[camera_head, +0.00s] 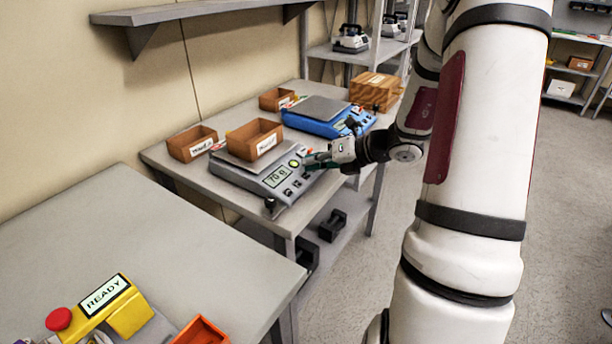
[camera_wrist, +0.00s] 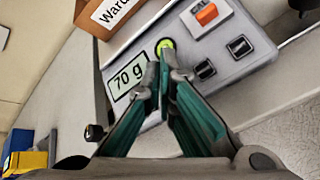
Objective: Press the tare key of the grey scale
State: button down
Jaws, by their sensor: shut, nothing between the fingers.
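The grey scale (camera_head: 240,176) stands on the far table, with a brown box (camera_head: 254,139) on its pan. Its display (camera_head: 278,177) reads 70 g and also shows in the wrist view (camera_wrist: 131,77). Its panel bears a round yellow-green key (camera_wrist: 165,45), two black keys (camera_wrist: 239,46) (camera_wrist: 205,70) and an orange switch (camera_wrist: 207,14). No key label is legible. My gripper (camera_wrist: 165,70) is shut and empty, its tips beside the display and just below the round key in the wrist view. Touch cannot be told. In the head view my gripper (camera_head: 312,161) is at the panel's right end.
A blue scale (camera_head: 318,125) stands behind the grey one. Brown boxes (camera_head: 192,143) (camera_head: 275,99) and a wooden crate (camera_head: 376,91) stand around them. A nearer table (camera_head: 130,225) carries a yellow device (camera_head: 104,303) reading READY. Open floor (camera_head: 365,265) lies at the right.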

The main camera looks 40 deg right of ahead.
jog(key=shift+w+f, duration=0.1)
jog(key=shift+f, duration=0.25)
jog(key=shift+w+f+b, duration=0.1)
jog(key=shift+f+b, duration=0.2)
dwell(0.6)
jog(key=shift+r, duration=0.1)
jog(key=shift+s+r+p, duration=0.2)
jog(key=shift+r+p, duration=0.45)
jog(key=shift+p, duration=0.1)
jog(key=shift+s+d+r+p, duration=0.1)
jog(key=shift+s+r+p, duration=0.1)
jog(key=shift+r+p, duration=0.6)
jog(key=shift+s+d+r+p, duration=0.1)
jog(key=shift+s+r+p, duration=0.15)
jog(key=shift+r+p, duration=0.5)
jog(key=shift+s+r+p, duration=0.2)
jog(key=shift+r+p, duration=0.45)
jog(key=shift+r, duration=0.2)
